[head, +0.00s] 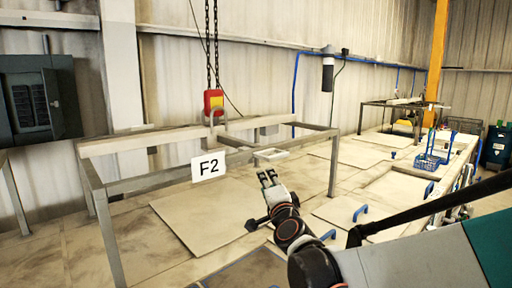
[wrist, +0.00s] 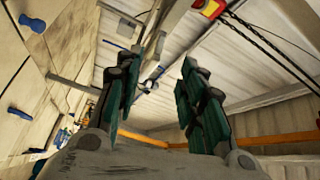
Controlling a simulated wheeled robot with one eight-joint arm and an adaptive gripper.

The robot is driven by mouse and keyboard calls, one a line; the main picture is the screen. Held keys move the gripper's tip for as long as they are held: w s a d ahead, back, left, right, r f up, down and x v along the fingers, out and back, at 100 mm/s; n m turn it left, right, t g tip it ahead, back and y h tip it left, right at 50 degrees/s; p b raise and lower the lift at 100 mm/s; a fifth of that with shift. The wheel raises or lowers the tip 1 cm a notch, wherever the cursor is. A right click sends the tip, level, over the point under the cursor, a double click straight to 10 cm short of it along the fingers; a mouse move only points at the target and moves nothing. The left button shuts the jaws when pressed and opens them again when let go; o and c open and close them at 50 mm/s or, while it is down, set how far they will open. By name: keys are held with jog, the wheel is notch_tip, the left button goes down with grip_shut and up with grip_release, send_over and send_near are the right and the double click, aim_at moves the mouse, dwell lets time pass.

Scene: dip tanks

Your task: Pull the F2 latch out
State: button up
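The F2 sign (head: 208,165) hangs on the front rail of a grey metal frame (head: 112,182) over a tank. A pale, flat, loop-like piece (head: 271,154), likely the F2 latch, sticks out from that rail just right of the sign. My gripper (head: 268,176) is just below and in front of this piece, apparently apart from it. In the wrist view my gripper (wrist: 160,62) has its two dark green fingers spread with a clear gap. A small pale piece (wrist: 152,78) shows beyond the gap; I cannot tell surely whether it is the latch.
A red and yellow hoist block (head: 213,102) hangs on chains above the frame. Flat tank lids with blue handles (head: 360,212) lie below and to the right. A blue basket (head: 428,160) stands farther right. The space just around my gripper looks free.

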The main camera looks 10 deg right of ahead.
aim_at(278, 157)
jog(key=w+d+m+h+p, duration=0.1)
jog(key=w+d+m, duration=0.1)
jog(key=w, duration=0.4)
jog(key=w+d+r+m+h+p, duration=0.1)
jog(key=w+d+m+h, duration=0.1)
jog(key=w, duration=0.4)
jog(key=w+d+m+h+p, duration=0.2)
jog(key=w+m, duration=0.1)
jog(key=w, duration=0.3)
jog(key=shift+d+r+m+t, duration=0.25)
jog(key=shift+r+m+t, duration=0.05)
jog(key=shift+r, duration=0.05)
jog(key=shift+c, duration=0.5)
grip_shut()
